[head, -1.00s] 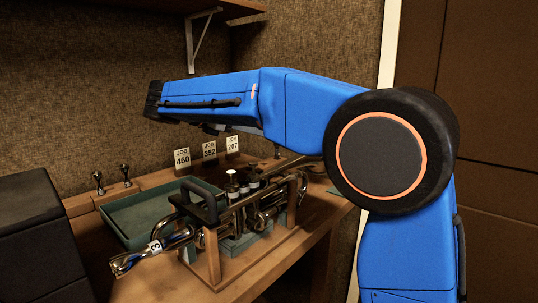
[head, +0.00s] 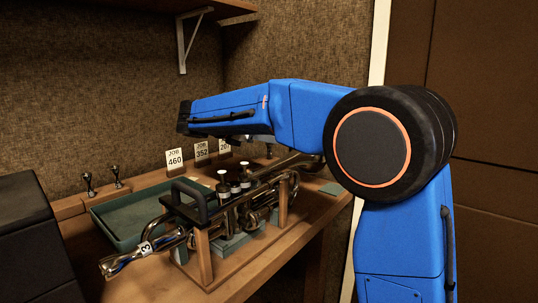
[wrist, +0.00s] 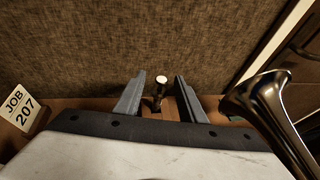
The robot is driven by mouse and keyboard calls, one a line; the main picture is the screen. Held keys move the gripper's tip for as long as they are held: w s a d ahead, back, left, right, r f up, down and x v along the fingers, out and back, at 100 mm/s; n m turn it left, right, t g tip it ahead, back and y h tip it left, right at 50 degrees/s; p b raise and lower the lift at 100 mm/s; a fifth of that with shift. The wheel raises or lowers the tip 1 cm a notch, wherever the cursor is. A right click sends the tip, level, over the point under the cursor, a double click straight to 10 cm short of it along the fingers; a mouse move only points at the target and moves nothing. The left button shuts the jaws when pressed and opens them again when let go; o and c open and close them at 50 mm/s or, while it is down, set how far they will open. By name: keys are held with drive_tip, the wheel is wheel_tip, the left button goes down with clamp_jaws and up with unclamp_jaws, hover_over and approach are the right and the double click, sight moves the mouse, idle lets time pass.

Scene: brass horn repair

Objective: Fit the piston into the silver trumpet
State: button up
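A piston-like peg (wrist: 161,88) with a pale round top stands in a wooden ledge in the wrist view, near the JOB 207 card. It also shows in the head view (head: 269,150) as a small upright piece at the back. My gripper (wrist: 160,75) is open, its two grey fingers apart on either side of the peg in the picture; I cannot tell the depth between them. In the head view my arm hides the fingers. A shiny trumpet (head: 270,205) lies in a wooden cradle at the bench front; its flared bell shows in the wrist view (wrist: 262,92).
Two similar pieces (head: 88,184) stand at the back left. Numbered job cards (head: 174,158) stand along the ledge. A green tray (head: 110,232) lies behind the cradle. A black handle (head: 190,200) and small white-topped bottles or caps (head: 222,176) rise near the trumpet. A wall closes the back.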

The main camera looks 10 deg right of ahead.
drive_tip(key=shift+f+x, duration=0.1)
drive_tip(key=shift+x, duration=1.2)
drive_tip(key=shift+f+x, duration=0.15)
drive_tip(key=shift+x, duration=1.2)
drive_tip(key=shift+s, duration=0.1)
clamp_jaws()
